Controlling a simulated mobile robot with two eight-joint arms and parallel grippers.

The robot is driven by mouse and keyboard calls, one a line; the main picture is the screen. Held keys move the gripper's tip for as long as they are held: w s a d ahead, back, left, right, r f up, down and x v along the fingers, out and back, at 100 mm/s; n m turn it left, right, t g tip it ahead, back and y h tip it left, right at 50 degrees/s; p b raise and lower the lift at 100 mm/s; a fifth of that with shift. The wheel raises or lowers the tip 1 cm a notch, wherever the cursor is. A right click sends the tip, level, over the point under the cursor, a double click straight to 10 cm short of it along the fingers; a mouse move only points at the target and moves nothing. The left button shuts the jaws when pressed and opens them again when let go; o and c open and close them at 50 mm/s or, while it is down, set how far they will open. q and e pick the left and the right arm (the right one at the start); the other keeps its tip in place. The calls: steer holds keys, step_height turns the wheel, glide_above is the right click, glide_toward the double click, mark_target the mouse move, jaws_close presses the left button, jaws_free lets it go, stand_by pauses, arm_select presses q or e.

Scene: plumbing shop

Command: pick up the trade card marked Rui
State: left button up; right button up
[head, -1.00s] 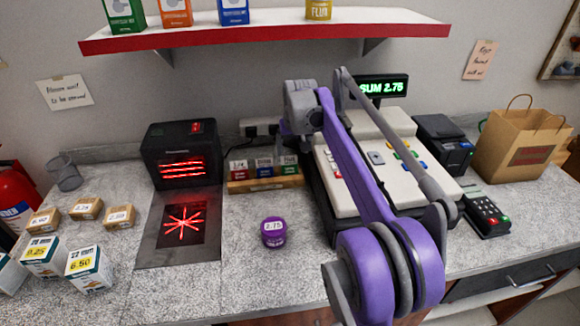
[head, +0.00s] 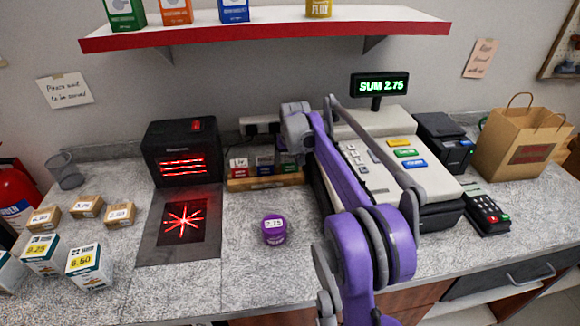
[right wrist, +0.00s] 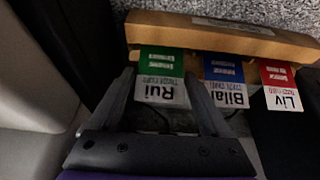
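The Rui trade card (right wrist: 160,91), white with a green band, stands in a wooden card holder (right wrist: 215,38) in the right wrist view. My right gripper (right wrist: 159,76) is open, with one finger on each side of this card; I cannot tell whether they touch it. In the head view the right gripper (head: 296,152) is over the right end of the holder (head: 250,184) and largely hides the Rui card. My left gripper is not in view.
The Bilal card (right wrist: 225,80) and Liv card (right wrist: 282,86) stand beside Rui. The cash register (head: 365,165) is close on the right. A purple tub (head: 273,230) stands in front, and the scanner (head: 182,155) is left. The counter between is clear.

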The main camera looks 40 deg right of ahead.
steer(key=c, duration=1)
steer(key=shift+o, duration=0.2)
